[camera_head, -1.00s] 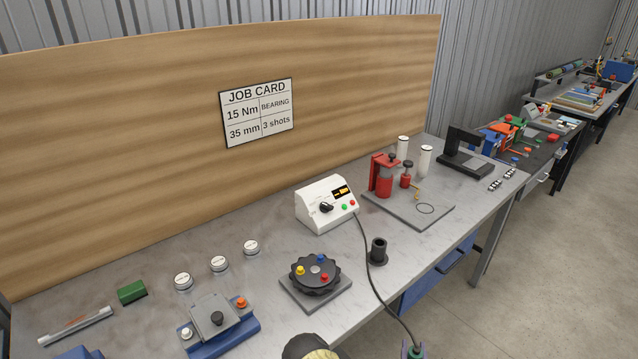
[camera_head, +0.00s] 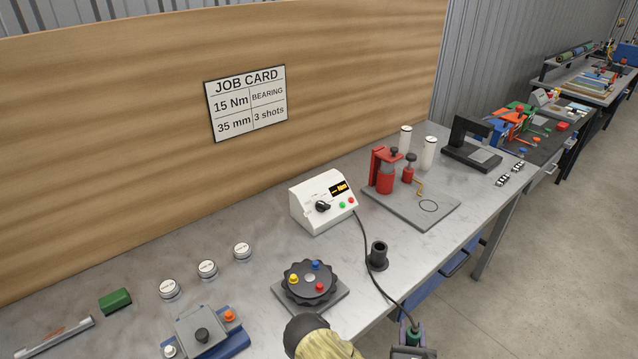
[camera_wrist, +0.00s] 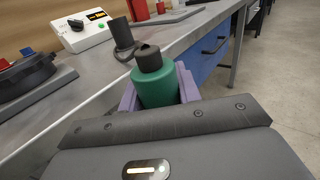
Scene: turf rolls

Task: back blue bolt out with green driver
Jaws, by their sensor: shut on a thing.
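My gripper (camera_wrist: 160,92) is shut on the green driver (camera_wrist: 156,88), a green body with a black top, seen close in the wrist view. In the head view the driver (camera_head: 413,336) is at the bottom right, beyond the bench's front edge, with a dark cord running up to the white controller box (camera_head: 323,201). The blue bolt (camera_head: 315,264) stands at the back of a black lobed hub (camera_head: 307,282) on a grey plate. A yellow bolt (camera_head: 293,279) and a red bolt (camera_head: 320,287) stand on the same hub. The driver is apart from the hub.
A black cup-like holder (camera_head: 378,256) stands empty on the bench right of the hub. The red press (camera_head: 385,172) stands on a grey plate behind it. A blue fixture (camera_head: 205,333) and several white round gauges (camera_head: 207,269) are at left. The driver's cord crosses the bench front edge.

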